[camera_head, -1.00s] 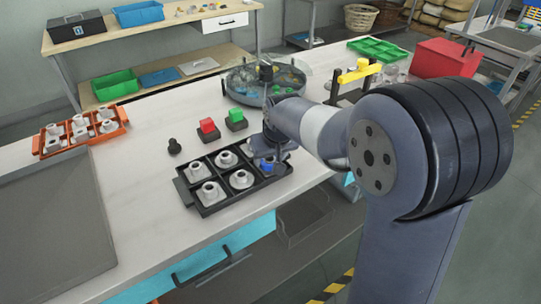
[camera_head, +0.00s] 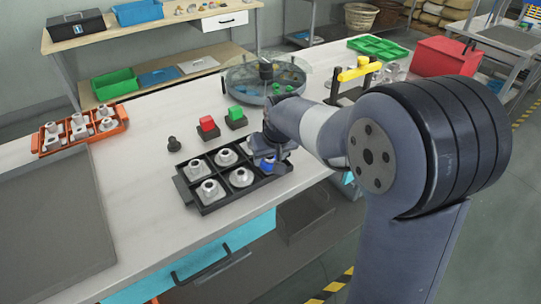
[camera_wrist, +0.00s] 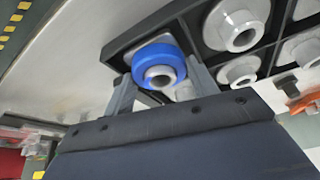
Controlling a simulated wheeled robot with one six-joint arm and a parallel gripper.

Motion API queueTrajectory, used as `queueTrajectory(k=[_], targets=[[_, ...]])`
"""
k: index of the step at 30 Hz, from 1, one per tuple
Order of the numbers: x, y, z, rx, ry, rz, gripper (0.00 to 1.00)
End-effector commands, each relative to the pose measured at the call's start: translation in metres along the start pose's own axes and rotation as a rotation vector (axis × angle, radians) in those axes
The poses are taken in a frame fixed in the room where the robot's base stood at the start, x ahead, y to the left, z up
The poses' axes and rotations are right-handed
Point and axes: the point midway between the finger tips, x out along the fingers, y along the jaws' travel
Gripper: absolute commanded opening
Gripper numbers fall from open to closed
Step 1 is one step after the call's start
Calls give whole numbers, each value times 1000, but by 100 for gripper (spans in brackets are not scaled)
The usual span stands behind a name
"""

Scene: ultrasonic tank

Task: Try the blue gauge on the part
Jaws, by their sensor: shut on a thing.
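The blue gauge (camera_wrist: 158,66) is a blue ring, seen at my gripper in the wrist view. It also shows as a small blue patch in the head view (camera_head: 267,164). My gripper (camera_wrist: 157,86) is shut on it, one finger on each side. A grey hollow neck shows in the ring's middle, and a pale flange shows partly behind it. I cannot tell how far the ring sits down over that part. The black tray (camera_head: 211,207) holds several pale flanged parts, such as one at the front (camera_head: 240,177). My gripper is over the tray's right end.
An orange tray of parts (camera_head: 97,140) lies far left. A round glass-topped bowl (camera_head: 240,83) stands behind.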

Motion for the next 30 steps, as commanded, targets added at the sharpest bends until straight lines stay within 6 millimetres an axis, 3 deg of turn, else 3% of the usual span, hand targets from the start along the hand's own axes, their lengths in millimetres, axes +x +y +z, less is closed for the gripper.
queueTrajectory(k=[17, 30], targets=[[-2, 0, -1, 0, 1, 0, 25], [-18, 0, -8, 0, 2, 0, 25]])
